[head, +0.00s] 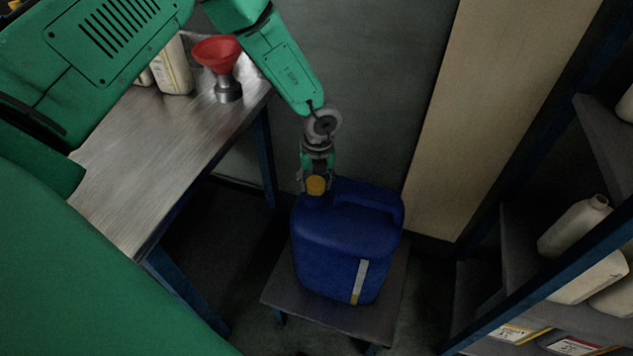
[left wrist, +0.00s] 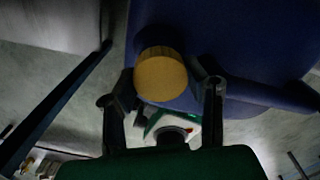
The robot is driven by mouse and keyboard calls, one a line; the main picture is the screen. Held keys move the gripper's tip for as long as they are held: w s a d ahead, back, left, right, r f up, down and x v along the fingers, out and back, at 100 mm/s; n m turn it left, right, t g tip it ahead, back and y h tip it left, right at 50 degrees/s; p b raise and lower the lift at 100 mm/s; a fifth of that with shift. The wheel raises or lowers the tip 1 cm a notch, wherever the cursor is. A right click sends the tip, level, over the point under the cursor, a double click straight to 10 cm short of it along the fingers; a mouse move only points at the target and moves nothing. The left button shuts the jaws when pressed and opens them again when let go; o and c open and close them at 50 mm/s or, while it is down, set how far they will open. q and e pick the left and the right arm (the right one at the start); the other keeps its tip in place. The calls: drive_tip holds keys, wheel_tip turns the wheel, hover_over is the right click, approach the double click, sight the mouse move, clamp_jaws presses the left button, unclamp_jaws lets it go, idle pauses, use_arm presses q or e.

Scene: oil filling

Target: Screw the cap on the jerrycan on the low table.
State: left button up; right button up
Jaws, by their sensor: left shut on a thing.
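The blue jerrycan (head: 345,245) stands upright on the low table (head: 385,325). The round yellow-orange cap (head: 317,186) is at the neck on the jerrycan's top left; I cannot tell how far it is seated. My left gripper (head: 316,176) reaches down from above and is shut on the cap. In the left wrist view the cap (left wrist: 161,76) shows between the two fingers of the left gripper (left wrist: 165,85), with the blue jerrycan (left wrist: 235,40) behind it. The jerrycan's opening is hidden. My right gripper is not in view.
A metal-topped workbench (head: 150,150) stands at the left, with a red funnel (head: 217,55) and a pale bottle (head: 174,68) on it. A shelf rack at the right holds a cream bottle (head: 575,228) and other containers. A wall (head: 370,90) is close behind.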

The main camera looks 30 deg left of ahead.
use_arm(q)
drive_tip(key=shift+s+a+f, duration=0.1)
drive_tip(key=shift+s+f, duration=0.1)
drive_tip(key=shift+f, duration=0.25)
drive_tip(key=shift+c, duration=0.2)
drive_tip(key=shift+a+f+b, duration=0.15)
drive_tip(key=shift+f+b, duration=0.15)
drive_tip(key=shift+f, duration=0.2)
drive_tip(key=o, duration=1)
drive_tip(key=shift+w, duration=0.1)
